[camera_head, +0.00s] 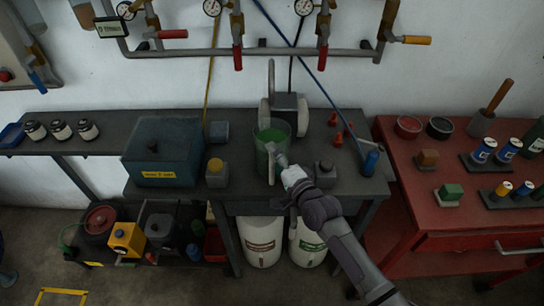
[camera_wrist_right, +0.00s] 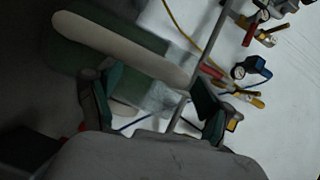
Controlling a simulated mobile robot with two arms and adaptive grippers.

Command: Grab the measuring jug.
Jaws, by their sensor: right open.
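The measuring jug (camera_head: 273,134) is a clear vessel with green contents, standing on the dark workbench (camera_head: 240,186) in front of a grey device. My right gripper (camera_head: 281,163) reaches in from the lower right and is at the front of the jug, hiding part of it. In the right wrist view, the jug's pale handle (camera_wrist_right: 120,47) runs slantwise ahead of the open right gripper (camera_wrist_right: 152,97), with the green jug body (camera_wrist_right: 85,55) behind it. I cannot tell whether the fingers touch the handle. My left gripper is not in view.
A teal box (camera_head: 164,152) and a yellow-topped block (camera_head: 217,173) stand left of the jug. Pipes (camera_head: 250,51) run along the wall behind. A red bench (camera_head: 400,170) adjoins on the right.

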